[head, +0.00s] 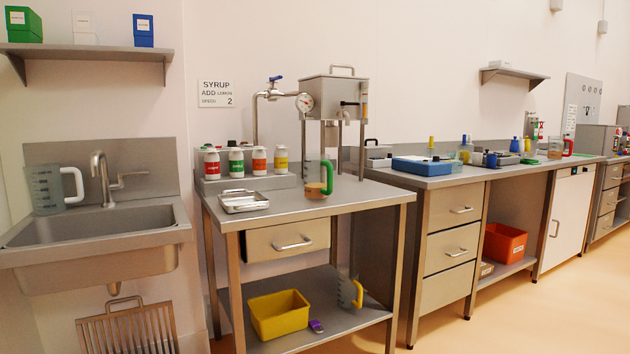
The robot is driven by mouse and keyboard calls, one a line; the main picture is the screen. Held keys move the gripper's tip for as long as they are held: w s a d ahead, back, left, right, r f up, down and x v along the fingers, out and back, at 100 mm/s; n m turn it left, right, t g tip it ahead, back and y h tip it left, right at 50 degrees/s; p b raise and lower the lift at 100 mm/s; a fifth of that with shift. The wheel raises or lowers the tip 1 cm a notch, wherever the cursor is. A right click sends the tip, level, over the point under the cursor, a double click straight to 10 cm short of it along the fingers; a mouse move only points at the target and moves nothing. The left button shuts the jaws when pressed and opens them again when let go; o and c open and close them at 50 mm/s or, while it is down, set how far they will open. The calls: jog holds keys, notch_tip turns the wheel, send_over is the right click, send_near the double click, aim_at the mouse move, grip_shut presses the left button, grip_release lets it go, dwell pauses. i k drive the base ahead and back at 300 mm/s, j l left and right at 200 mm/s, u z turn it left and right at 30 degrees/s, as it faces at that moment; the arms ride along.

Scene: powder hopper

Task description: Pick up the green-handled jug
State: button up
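The green-handled jug (314,180) stands upright on the steel table (345,200), toward its back right, in front of the hopper stand. It is clear, with something tan in its lower part. Its green handle is on the right side. A jug with a white handle (45,188) stands at the left end of the sink. A jug with a yellow handle (346,291) stands on the table's lower shelf. My gripper is not in view.
A metal tray (243,201) and several bottles (237,160) with coloured labels are left of the green-handled jug. The steel hopper (333,90) stands behind it. The table top in front of the jug is clear. A yellow bin (279,316) is on the lower shelf.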

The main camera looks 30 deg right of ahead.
aim_at(318, 168)
jog(key=i+l+u, duration=0.1)
jog(key=l, duration=0.65)
jog(key=i+l, duration=0.15)
jog(key=l, duration=0.6)
jog(key=i+l+u, duration=0.15)
jog(key=l, duration=0.6)
jog(key=k, duration=0.05)
